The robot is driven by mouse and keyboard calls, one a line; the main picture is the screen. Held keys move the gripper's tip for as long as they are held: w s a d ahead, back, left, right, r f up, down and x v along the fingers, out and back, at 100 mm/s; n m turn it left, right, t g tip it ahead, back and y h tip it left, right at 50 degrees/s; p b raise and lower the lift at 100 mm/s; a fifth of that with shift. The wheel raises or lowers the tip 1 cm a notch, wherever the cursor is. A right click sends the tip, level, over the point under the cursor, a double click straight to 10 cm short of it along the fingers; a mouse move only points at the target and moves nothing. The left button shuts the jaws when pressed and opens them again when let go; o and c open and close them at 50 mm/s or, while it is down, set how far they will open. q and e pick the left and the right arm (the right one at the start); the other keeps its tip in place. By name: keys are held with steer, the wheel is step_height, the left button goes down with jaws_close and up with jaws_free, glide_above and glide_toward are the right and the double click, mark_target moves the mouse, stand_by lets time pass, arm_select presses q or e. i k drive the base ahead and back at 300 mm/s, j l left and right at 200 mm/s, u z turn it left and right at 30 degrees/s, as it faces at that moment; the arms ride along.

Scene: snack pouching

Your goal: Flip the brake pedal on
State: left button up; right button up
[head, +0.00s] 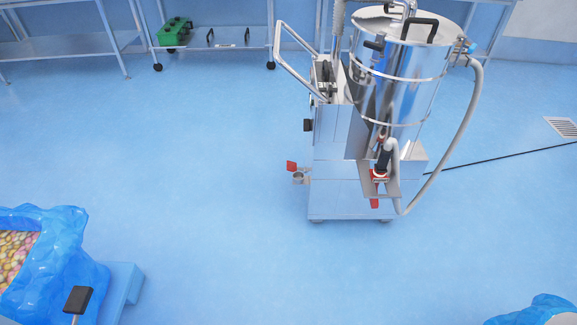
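A steel machine on a wheeled cart (340,185) stands on the blue floor right of centre, with a large shiny drum on top. A small red part (292,166) sticks out at the cart's lower left, beside a small round metal fitting (299,178). Another red part (375,203) hangs low at the cart's front, below the outlet with a black and red valve (380,170). I cannot tell for sure which red part is the brake pedal, or whether it is on or off. Neither of my grippers is in view.
A grey hose (474,100) curves down the machine's right side, and a black cable (500,157) runs right across the floor. A blue-lined bin of wrapped snacks (60,255) stands at lower left. Metal tables (85,44) line the back. Floor between is clear.

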mark_target(291, 166)
steer(key=j+z, duration=0.1)
steer(key=z, duration=0.15)
steer(key=i+j+z, duration=0.4)
steer(key=j, duration=0.2)
steer(key=i+j+z, duration=0.2)
steer(key=j, duration=0.2)
steer(key=i+j+z, duration=0.2)
steer(key=j, duration=0.15)
steer(key=i+j, duration=0.15)
steer(key=j, duration=0.2)
steer(key=i+j, duration=0.15)
steer(key=j, duration=0.2)
steer(key=i+j, duration=0.15)
steer(key=j, duration=0.2)
steer(key=i+j+z, duration=0.1)
steer(key=j, duration=0.3)
steer(key=i+j, duration=0.15)
steer(key=j, duration=0.2)
steer(key=i+j, duration=0.15)
steer(key=j, duration=0.2)
steer(key=i+j, duration=0.1)
steer(key=j, duration=0.3)
